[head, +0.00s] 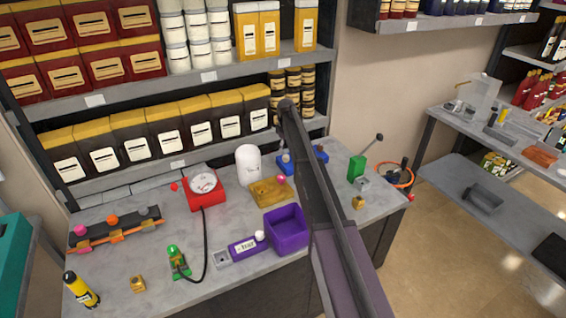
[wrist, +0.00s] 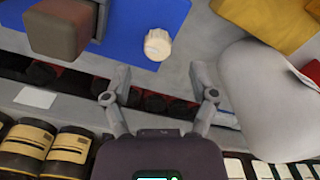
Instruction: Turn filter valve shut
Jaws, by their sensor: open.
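A blue block with a white ridged knob (wrist: 157,44) on it shows in the wrist view. Which part is the filter valve is not labelled; this knob is a small turnable-looking part. My gripper (wrist: 160,74) is open and empty, its two fingertips apart on either side of and just below the knob in the picture, not visibly touching it. In the head view the blue body (head: 320,154) is partly hidden behind my arm. A white canister (head: 248,165) stands to its left; it also fills the right of the wrist view (wrist: 265,100).
A brown block (wrist: 62,25) rises beside the knob. A yellow block (head: 268,191), a purple bin (head: 285,228), a red gauge (head: 204,190) and a green block (head: 357,167) crowd the bench (head: 330,205). Stocked shelves (head: 150,90) stand behind.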

